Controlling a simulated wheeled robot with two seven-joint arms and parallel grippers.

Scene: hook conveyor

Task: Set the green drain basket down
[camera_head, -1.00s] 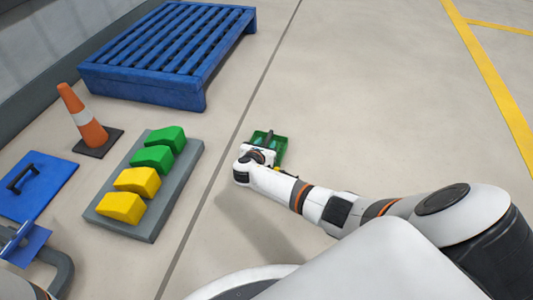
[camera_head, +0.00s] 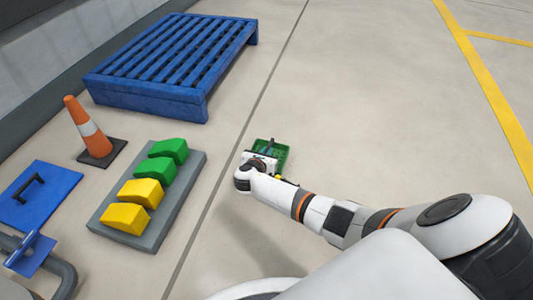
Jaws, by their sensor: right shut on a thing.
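The green drain basket (camera_head: 283,152) is a small open-topped green box right of the dark floor line, near the middle of the head view. My right gripper (camera_head: 263,161) is at its near left side and is shut on it. The gripper's white body and wrist hide the near part of the basket and the fingertips. The basket looks roughly level. I cannot tell whether its bottom touches the floor. My left gripper does not show.
Left of the line, a grey board (camera_head: 155,233) holds green and yellow blocks. Grey floor (camera_head: 400,110) to the right is clear.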

